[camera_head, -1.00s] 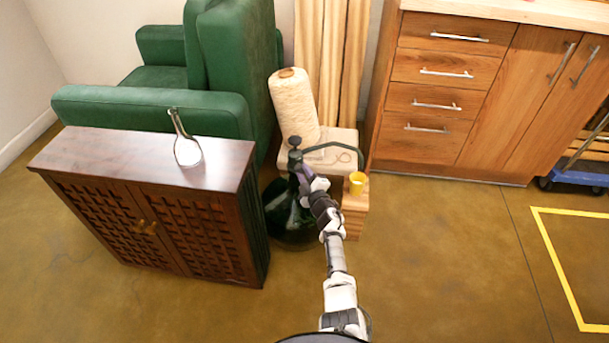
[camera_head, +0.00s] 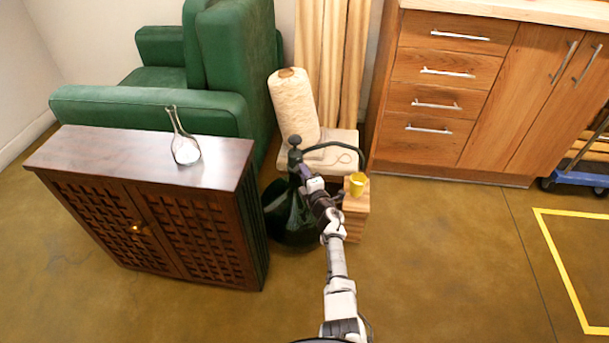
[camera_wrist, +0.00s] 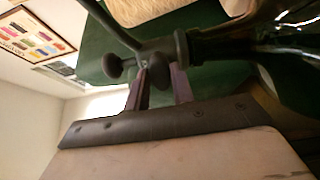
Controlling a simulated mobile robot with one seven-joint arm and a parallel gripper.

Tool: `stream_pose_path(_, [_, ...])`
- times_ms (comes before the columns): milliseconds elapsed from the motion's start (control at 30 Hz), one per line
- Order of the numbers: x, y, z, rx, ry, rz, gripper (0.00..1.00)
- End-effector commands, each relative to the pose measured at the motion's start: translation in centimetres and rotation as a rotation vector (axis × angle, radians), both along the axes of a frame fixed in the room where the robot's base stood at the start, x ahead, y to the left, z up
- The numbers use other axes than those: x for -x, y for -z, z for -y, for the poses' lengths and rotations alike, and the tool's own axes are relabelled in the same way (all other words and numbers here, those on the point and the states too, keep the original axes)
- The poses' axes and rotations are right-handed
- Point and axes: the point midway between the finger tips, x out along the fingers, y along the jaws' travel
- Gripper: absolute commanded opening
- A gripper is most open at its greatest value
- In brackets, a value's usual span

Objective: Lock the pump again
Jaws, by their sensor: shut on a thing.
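The pump (camera_head: 294,154) is a dark upright fitting with a round knob on top. It stands on the neck of a large dark green glass bottle (camera_head: 287,222) on the floor, and a dark hose (camera_head: 335,147) curves off it to the right. In the wrist view the pump (camera_wrist: 155,48) lies sideways, with its knob (camera_wrist: 112,66) at the left and the bottle (camera_wrist: 295,22) at the upper right. My gripper (camera_wrist: 162,72) is shut on the pump just below the knob; the exact contact is partly hidden. In the head view my gripper (camera_head: 301,174) covers part of the bottle.
A dark wooden cabinet (camera_head: 90,158) with a glass flask (camera_head: 185,150) stands close to the left. A yellow cup (camera_head: 358,186) on a small wooden stand (camera_head: 355,217) is just right of my arm. A yarn cone (camera_head: 292,100) stands behind. The floor at right is open.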

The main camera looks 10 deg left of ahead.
Motion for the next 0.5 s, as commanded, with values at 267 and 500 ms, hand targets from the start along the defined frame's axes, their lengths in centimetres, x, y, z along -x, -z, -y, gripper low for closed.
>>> stream_pose_path(267, [0.01, 0.03, 0.03, 0.007, 0.001, 0.003, 0.01])
stream_pose_path(500, [0.01, 0.03, 0.03, 0.007, 0.001, 0.003, 0.38])
